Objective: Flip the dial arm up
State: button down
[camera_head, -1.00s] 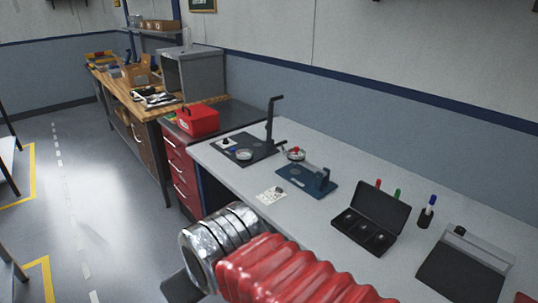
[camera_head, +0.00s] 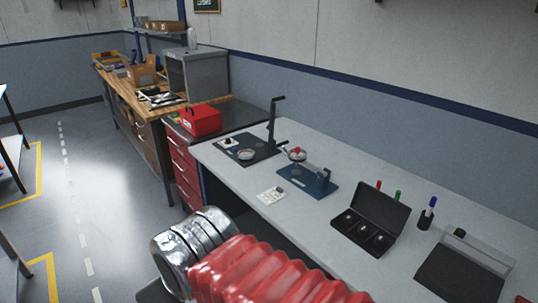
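A black stand with an upright post (camera_head: 271,125) stands on a dark plate (camera_head: 250,150) on the grey bench. A small round dial with a red part (camera_head: 297,154) is just right of the post. A blue base with a raised block (camera_head: 309,180) sits in front of the dial. I cannot tell which small part is the dial arm or how it is angled. My arm, a metal joint and red ribbed sleeve, crosses the lower middle, in front of the bench and apart from these fixtures. My gripper's fingers do not show.
A white card (camera_head: 270,196) lies at the bench's front edge. A red toolbox (camera_head: 201,121) sits on the drawer cabinet at left.

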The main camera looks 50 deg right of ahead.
aim_at(300, 159)
jog(key=u, duration=0.05)
jog(key=i, duration=1)
jog(key=z, duration=0.05)
